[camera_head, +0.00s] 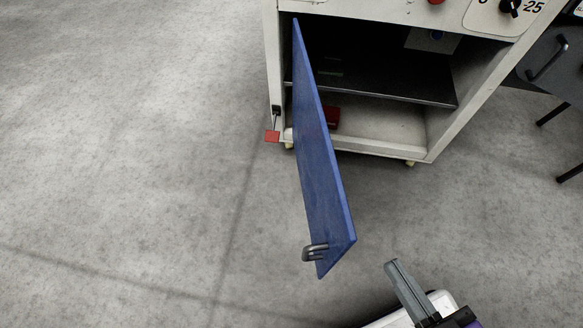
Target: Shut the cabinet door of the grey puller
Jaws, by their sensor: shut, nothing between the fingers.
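The blue cabinet door (318,160) stands wide open in the head view. It is hinged at the left side of the cabinet opening and swings out toward me. A grey metal handle (315,252) sits near its free lower end, on the left face. The puller's cabinet (435,145) is light grey, and its inside shows. My gripper (393,265) is at the bottom right, to the right of the door's free end and apart from it. Its fingers are shut and empty.
Inside the cabinet are a dark shelf (390,82) and a red item (332,117) partly hidden by the door. A red tag (272,136) is at the cabinet's left front corner. A dark chair-like object (555,65) stands at the right. The concrete floor at the left is clear.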

